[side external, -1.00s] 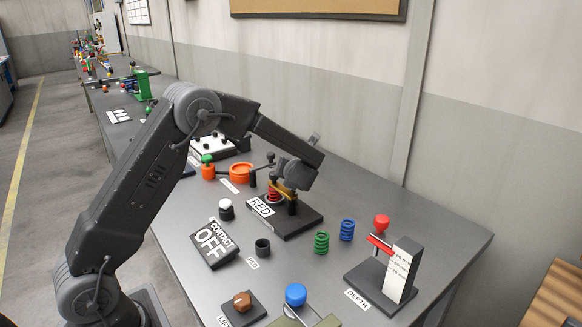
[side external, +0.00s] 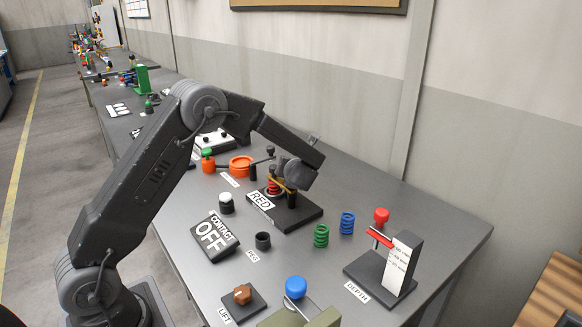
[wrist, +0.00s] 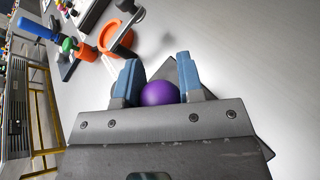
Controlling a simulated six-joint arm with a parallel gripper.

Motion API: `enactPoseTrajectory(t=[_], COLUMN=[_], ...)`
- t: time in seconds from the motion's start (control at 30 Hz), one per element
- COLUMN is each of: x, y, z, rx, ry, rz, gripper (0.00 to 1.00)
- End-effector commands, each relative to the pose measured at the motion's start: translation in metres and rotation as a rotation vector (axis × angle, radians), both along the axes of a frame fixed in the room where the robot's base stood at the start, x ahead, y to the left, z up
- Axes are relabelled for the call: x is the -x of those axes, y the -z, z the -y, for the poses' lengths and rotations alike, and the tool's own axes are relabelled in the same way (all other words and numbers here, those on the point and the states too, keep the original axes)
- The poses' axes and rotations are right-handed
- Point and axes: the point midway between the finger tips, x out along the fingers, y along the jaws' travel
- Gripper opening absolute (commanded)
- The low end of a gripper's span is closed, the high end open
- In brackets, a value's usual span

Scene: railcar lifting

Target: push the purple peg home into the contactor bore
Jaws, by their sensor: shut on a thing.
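In the wrist view the purple peg (wrist: 159,93) shows as a round purple top between the blue-padded fingers of my gripper (wrist: 160,84), which is shut on it. In the side view my gripper (side external: 287,187) points down over the dark base labelled RED (side external: 298,219), beside a red coil spring (side external: 273,187). The peg's lower part is hidden. No bore shows in either view, so I cannot tell how deep the peg sits.
A black cup (side external: 263,240) stands by the PEG label, beside the CONTACT OFF sign (side external: 212,237). Green (side external: 321,236) and blue (side external: 347,223) springs and the DEPTH gauge (side external: 398,265) stand to the right. An orange ring (side external: 240,166) is behind.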

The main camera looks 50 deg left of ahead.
Motion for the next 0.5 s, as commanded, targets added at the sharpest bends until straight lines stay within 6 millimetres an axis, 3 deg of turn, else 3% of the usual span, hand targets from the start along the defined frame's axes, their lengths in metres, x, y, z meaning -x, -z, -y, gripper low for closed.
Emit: enactPoseTrajectory(t=[0.5], x=[0.000], y=[-0.018], z=[0.000], rx=[0.000], ry=[0.000], rz=[0.001], gripper=[0.10])
